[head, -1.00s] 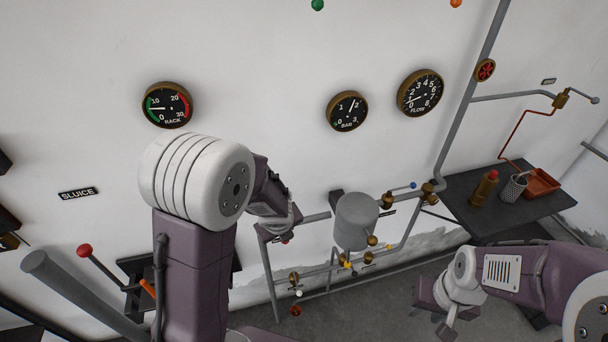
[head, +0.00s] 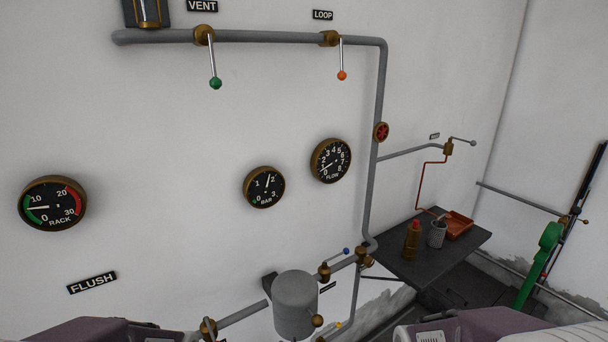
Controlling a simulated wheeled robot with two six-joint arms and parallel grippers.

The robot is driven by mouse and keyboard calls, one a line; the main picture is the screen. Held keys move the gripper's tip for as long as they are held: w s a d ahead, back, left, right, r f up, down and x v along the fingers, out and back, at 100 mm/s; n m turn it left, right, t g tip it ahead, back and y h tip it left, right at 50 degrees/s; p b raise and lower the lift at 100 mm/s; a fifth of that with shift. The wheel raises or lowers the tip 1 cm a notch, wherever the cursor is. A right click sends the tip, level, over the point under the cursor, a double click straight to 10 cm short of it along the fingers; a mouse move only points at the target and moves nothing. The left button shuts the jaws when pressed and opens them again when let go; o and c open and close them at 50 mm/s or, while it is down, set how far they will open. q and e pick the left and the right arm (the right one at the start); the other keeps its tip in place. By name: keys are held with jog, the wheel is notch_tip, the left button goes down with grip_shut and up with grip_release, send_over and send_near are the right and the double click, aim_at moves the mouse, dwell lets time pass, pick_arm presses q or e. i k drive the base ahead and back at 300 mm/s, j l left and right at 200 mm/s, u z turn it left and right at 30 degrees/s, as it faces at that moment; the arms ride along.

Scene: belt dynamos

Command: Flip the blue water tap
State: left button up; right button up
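The blue water tap (head: 346,251) shows as a small blue ball at the end of a thin lever. The lever seems to come from the brass valve (head: 324,272) just right of the grey tank (head: 295,304) and points right, tilted slightly up, roughly along the pipe. Neither of my grippers is in the head view. Only purple parts of my two arms show along the bottom edge, on the left and on the right, below the tap.
A vent lever with a green ball (head: 215,83) and a loop lever with an orange ball (head: 342,75) hang from the top pipe. A yellow knob (head: 338,325) is low by the tank.

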aim_at(345, 251)
jog(key=l, duration=1.05)
jog(key=i+j+z, duration=0.35)
jog(key=i, duration=0.2)
jog(key=i+j+z, duration=0.35)
jog(key=i, duration=0.15)
